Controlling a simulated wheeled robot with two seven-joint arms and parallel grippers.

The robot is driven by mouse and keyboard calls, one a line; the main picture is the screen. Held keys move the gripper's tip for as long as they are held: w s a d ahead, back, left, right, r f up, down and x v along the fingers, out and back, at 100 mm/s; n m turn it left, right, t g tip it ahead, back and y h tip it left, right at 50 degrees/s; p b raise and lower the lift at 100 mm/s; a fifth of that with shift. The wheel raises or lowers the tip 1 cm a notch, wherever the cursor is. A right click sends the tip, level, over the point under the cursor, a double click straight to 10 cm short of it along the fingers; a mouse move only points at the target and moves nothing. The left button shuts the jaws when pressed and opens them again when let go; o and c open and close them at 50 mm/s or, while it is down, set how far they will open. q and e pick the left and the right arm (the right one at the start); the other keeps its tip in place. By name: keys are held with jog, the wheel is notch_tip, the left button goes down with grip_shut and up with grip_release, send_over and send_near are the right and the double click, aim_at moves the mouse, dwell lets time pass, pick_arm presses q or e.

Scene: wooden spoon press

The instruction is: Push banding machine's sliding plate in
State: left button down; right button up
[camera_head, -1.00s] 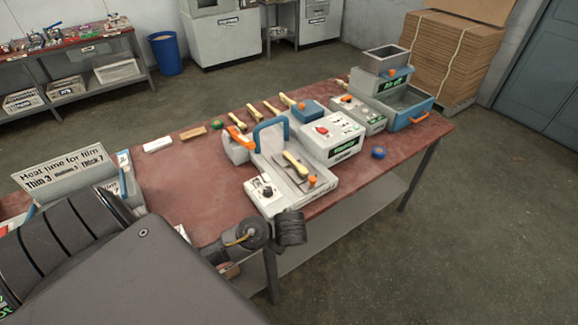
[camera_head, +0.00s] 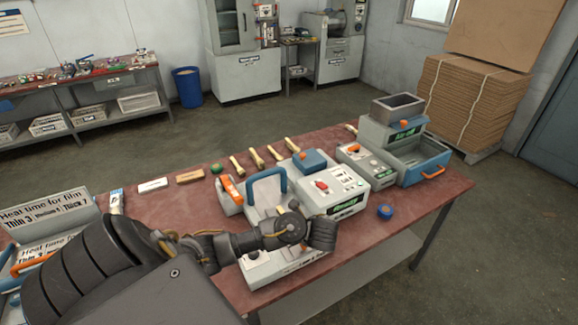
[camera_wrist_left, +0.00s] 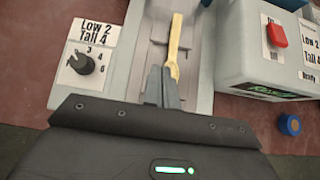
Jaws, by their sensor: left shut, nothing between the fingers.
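The banding machine is a light grey unit with a blue arched handle (camera_head: 280,183) at the middle of the red table (camera_head: 190,222). My left arm covers much of its front part (camera_head: 285,265) in the head view. In the left wrist view its dial (camera_wrist_left: 84,64) is at left, and a grey plate (camera_wrist_left: 155,48) lies in the channel with a wooden spoon (camera_wrist_left: 174,45) on it. My left gripper (camera_wrist_left: 162,90) is shut and empty over the near end of the plate, beside the spoon's near end; contact cannot be told. It also shows in the head view (camera_head: 322,236). My right gripper is not in view.
A white control box with a red switch (camera_head: 322,186) stands right of the channel. Farther right are a grey unit with an orange handle (camera_head: 432,173) and a blue round object (camera_head: 385,212). Several wooden spoons (camera_head: 256,157) lie behind. Signs stand at left (camera_head: 45,207).

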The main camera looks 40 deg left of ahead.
pick_arm(q)
jog(key=a+f, duration=0.1)
jog(key=a, duration=0.2)
jog(key=shift+s+f, duration=0.2)
jog(key=shift+f, duration=0.2)
jog(key=x, duration=0.5)
jog(key=shift+w+f, duration=0.25)
jog(key=shift+a+f, duration=0.4)
jog(key=shift+a, duration=0.05)
jog(key=shift+w, duration=0.1)
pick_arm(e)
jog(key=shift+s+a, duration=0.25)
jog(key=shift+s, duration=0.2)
